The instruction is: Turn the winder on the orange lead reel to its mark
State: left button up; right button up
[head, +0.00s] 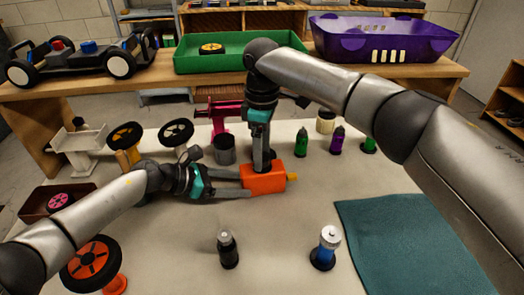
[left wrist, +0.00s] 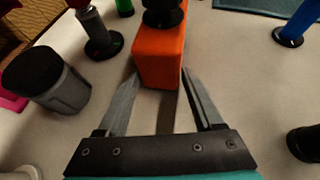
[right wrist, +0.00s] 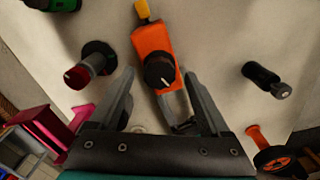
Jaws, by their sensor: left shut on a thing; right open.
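The orange lead reel (head: 265,180) is a box on the table mat, with a yellow piece at one end. Its winder (right wrist: 160,72) is a round black knob on top with a short white line; I cannot make out a mark on the box. My left gripper (head: 244,184) is shut on the reel's near end; its fingers flank the orange box (left wrist: 160,62) in the left wrist view. My right gripper (right wrist: 160,76) points down over the reel, open, with its fingers apart on either side of the winder. In the head view the right gripper hides the winder.
A grey cup (head: 224,150) and magenta stand (head: 218,112) are close behind. A teal mat (head: 410,240) lies clear at right.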

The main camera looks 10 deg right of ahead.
jog(key=shift+f, duration=0.4)
jog(key=shift+c, duration=0.3)
grip_shut()
